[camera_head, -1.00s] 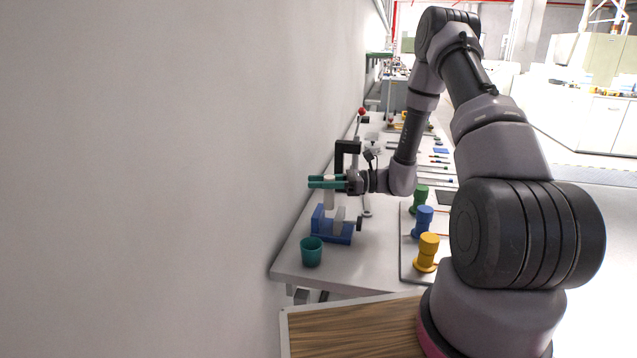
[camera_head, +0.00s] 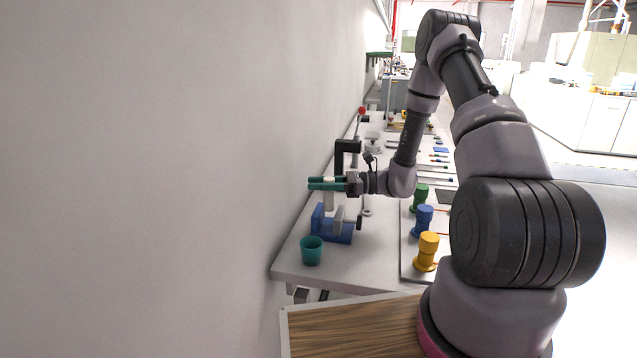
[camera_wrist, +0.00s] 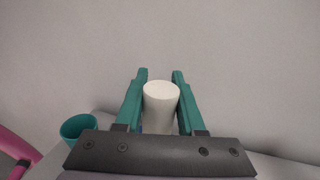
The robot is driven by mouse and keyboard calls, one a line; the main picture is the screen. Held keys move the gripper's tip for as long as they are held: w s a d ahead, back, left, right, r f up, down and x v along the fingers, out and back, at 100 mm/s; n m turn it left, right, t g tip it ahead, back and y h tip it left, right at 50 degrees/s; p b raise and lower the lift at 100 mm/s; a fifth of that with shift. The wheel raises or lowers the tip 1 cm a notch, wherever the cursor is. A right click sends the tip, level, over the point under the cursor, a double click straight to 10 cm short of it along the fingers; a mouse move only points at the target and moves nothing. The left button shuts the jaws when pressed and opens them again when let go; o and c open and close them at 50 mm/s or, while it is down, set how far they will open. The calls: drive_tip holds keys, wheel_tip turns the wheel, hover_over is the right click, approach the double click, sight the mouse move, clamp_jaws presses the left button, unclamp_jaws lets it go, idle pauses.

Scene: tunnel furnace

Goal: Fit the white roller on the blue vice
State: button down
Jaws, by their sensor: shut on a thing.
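The white roller (camera_head: 329,198) is upright between the teal fingers of my gripper (camera_head: 326,184), and its lower end hangs down toward the vice. In the wrist view the roller (camera_wrist: 161,98) stands between both fingertips (camera_wrist: 160,76), with its round top showing. The blue vice (camera_head: 322,231) sits on the table with a grey jaw and a dark handle at its right. The roller's lower end is over the vice in the head view. I cannot tell whether it touches the vice. The vice is mostly hidden in the wrist view.
A teal cup (camera_head: 311,251) stands near the table's front left corner, and also shows in the wrist view (camera_wrist: 78,127). Yellow (camera_head: 427,250), blue (camera_head: 423,221) and green (camera_head: 419,197) pegs stand on a board at right. A black stand (camera_head: 346,152) is behind my gripper. The wall is close at left.

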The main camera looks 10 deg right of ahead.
sight(318, 211)
drive_tip(key=shift+f, duration=2.7)
drive_tip(key=shift+c, duration=0.2)
unclamp_jaws()
drive_tip(key=shift+r, duration=0.1)
idle(0.7)
wheel_tip(318, 211, up, 10)
drive_tip(key=shift+f, duration=0.2)
idle(0.9)
